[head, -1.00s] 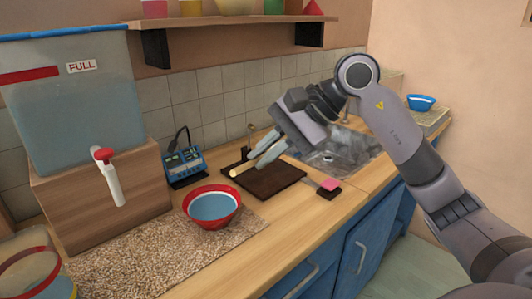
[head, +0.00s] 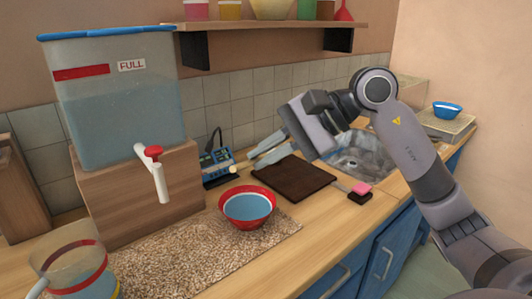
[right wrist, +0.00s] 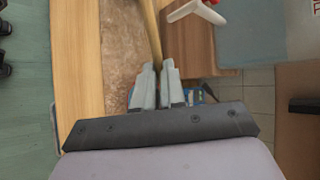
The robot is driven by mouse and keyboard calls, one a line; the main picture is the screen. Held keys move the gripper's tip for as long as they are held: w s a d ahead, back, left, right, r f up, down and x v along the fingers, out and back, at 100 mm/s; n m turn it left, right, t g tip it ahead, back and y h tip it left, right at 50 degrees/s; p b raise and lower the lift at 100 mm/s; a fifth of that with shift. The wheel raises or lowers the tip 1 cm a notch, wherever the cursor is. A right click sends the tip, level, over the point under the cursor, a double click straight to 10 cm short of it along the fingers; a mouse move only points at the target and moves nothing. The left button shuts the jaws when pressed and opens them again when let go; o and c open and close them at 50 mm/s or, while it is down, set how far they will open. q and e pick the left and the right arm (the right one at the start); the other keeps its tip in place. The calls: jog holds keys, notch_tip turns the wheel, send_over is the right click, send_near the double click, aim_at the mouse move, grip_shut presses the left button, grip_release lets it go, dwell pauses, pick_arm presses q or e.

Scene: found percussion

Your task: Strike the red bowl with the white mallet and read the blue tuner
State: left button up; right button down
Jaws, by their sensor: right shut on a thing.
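The red bowl (head: 248,206), with water-blue inside, stands on a speckled mat. The blue tuner (head: 217,165) stands upright behind it, against the tiles, partly covered by the mallet's pale end. My right gripper (head: 252,162) is behind and slightly right of the bowl, above the dark board. It is shut on the mallet (head: 233,170). In the right wrist view the mallet's wooden handle (right wrist: 152,28) runs out from between the fingertips (right wrist: 158,66) past the top edge, so its head is out of that view. My left gripper is not in view.
A large water tank (head: 115,110) with a red-topped tap (head: 154,153) sits on a wooden block at left. A clear jug (head: 75,265) stands front left. The dark board (head: 290,180), a pink sponge (head: 361,188) and the sink (head: 355,160) are to the right. A shelf hangs above.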

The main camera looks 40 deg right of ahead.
pick_arm(q)
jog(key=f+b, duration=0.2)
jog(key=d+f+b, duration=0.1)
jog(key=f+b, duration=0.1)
jog(key=b, duration=0.1)
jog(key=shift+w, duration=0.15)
pick_arm(e)
notch_tip(320, 180, down, 5)
jog(key=shift+r, duration=0.1)
pick_arm(q)
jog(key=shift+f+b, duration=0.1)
jog(key=shift+b, duration=0.25)
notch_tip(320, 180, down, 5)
jog(key=b, duration=0.6)
pick_arm(e)
notch_tip(320, 180, down, 8)
jog(key=r+m+y, duration=0.1)
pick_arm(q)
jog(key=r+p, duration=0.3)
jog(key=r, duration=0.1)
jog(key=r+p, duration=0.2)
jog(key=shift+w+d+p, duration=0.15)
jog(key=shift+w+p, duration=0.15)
pick_arm(e)
notch_tip(320, 180, up, 7)
jog(key=shift+w+d+f+g, duration=0.2)
jog(key=shift+w+d+g, duration=0.2)
